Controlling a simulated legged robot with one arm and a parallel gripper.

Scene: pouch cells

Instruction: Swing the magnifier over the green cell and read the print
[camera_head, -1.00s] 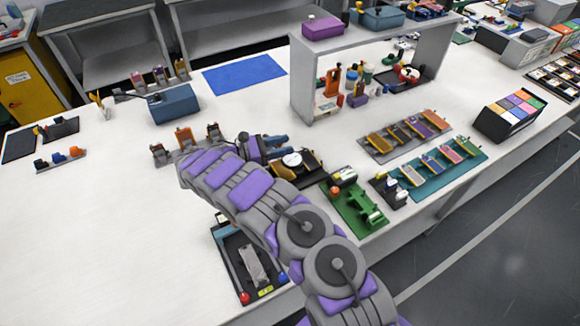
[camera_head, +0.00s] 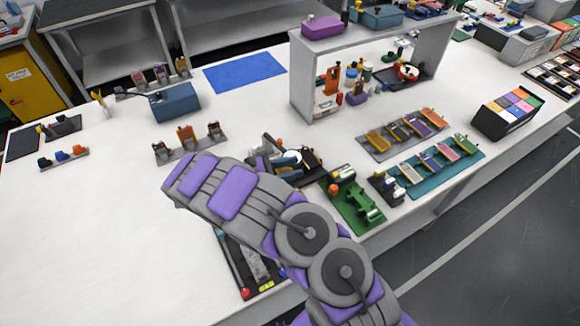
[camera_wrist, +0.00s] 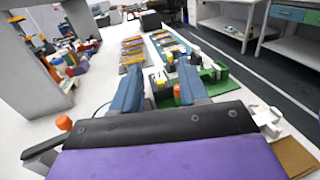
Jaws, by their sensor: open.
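The green cell (camera_head: 464,144) appears to be the one at the far right end of the row on the teal tray (camera_head: 474,164). The tray also shows beyond my fingers in the wrist view, where single cells are too small to tell apart. My gripper (camera_wrist: 158,78) is open and empty in the wrist view, with its two blue fingers apart. In the head view my gripper (camera_head: 285,160) is partly hidden by my arm, above the dark fixture left of the green one. I cannot pick out the magnifier for certain in either view.
A green fixture (camera_head: 365,215) stands between my gripper and the teal tray. A grey tray of cells (camera_head: 365,146) lies behind the teal one. A grey shelf (camera_head: 302,85) rises behind. An orange knob (camera_wrist: 64,123) sits left of my gripper.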

